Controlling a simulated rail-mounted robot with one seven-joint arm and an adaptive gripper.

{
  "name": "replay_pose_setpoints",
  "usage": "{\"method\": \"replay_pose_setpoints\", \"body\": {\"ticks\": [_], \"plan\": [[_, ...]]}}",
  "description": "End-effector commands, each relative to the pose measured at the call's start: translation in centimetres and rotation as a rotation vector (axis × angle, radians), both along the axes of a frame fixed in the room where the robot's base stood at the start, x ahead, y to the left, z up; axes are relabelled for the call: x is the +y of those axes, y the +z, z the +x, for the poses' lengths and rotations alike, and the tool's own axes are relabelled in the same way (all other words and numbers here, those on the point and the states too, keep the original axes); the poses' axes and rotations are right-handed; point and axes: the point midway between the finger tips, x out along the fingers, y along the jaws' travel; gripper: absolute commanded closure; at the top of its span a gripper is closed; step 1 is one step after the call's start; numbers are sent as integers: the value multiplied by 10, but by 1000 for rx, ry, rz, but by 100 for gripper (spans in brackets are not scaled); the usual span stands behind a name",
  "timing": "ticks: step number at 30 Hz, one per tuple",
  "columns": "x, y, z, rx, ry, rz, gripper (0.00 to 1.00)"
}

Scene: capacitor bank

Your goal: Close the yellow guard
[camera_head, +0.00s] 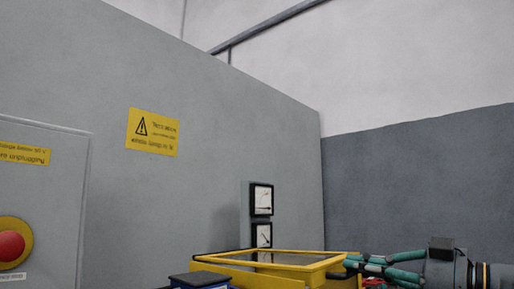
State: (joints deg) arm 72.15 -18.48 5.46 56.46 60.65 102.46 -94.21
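The yellow guard (335,269) is at the bottom middle of the head view. It shows as a yellow frame around a dark, see-through-looking panel, seen at a shallow angle. Its lower part is cut off by the picture edge, and I cannot tell its hinge or exact opening angle. My gripper (354,265), with teal finger links and a dark wrist, reaches in from the right. Its fingertips are at the right end of the guard; I cannot tell whether they touch it. The fingertip gap is not clear.
A blue and black block (200,280) is left of the guard. Two meters (262,200) stand behind it by the grey cabinet wall (220,130). A red button on a yellow disc (11,245) is at far left. The space above the guard looks clear.

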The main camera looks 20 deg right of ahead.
Motion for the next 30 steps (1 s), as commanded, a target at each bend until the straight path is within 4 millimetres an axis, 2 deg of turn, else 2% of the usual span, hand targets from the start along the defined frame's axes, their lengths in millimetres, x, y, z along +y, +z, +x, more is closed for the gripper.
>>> {"method": "replay_pose_setpoints", "body": {"ticks": [1, 10, 25, 30], "plan": [[0, -14, 0, -1, 1, -1, 100], [2, -33, 1, 7, 6, 2, 100], [3, -36, 3, 12, 14, 9, 100], [5, -24, 4, 8, 18, 10, 100]]}}
